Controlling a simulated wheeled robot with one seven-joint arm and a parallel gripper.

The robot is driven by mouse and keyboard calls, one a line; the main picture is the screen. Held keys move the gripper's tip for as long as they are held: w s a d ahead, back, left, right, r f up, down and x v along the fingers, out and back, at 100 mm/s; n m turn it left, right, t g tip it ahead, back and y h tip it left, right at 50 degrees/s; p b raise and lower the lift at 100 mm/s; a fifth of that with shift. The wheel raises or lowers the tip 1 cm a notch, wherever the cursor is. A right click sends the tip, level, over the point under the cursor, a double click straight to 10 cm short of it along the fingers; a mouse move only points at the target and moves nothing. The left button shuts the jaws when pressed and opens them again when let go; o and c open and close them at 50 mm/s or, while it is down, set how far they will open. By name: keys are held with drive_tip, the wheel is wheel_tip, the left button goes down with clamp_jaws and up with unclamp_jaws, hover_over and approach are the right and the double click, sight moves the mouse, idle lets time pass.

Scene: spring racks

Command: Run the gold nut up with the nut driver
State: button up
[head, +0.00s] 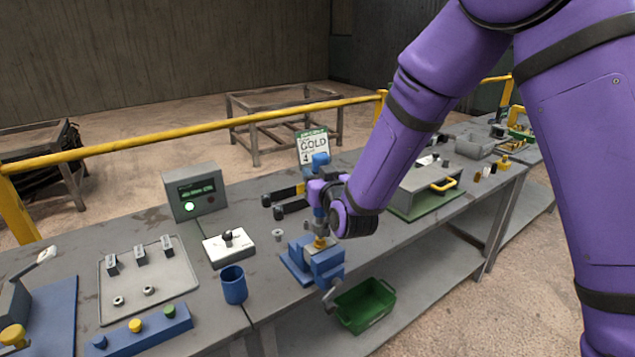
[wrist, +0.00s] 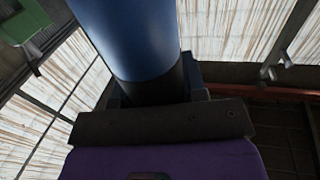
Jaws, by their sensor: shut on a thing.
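The nut driver (head: 320,160) has a blue handle and stands roughly upright in the head view. My gripper (head: 319,188) is shut on it, below the top of the handle. In the wrist view the blue handle (wrist: 125,38) fills the upper middle, with a dark lower section against the jaw. A blue vise (head: 327,264) stands on the bench directly below. The gold nut (head: 319,243) shows as a small gold patch above the vise, under the driver. Whether the driver's socket is seated on it, I cannot tell.
A sign reading GOLD 4 (head: 313,147) stands behind. Left are a grey control box (head: 194,192) with a green light, a white switch box (head: 229,248) and a blue cup (head: 234,285). A green bin (head: 365,305) sits below the vise. A yellow rail (head: 200,130) runs behind the bench.

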sight(318, 163)
drive_tip(key=shift+r, duration=1.65)
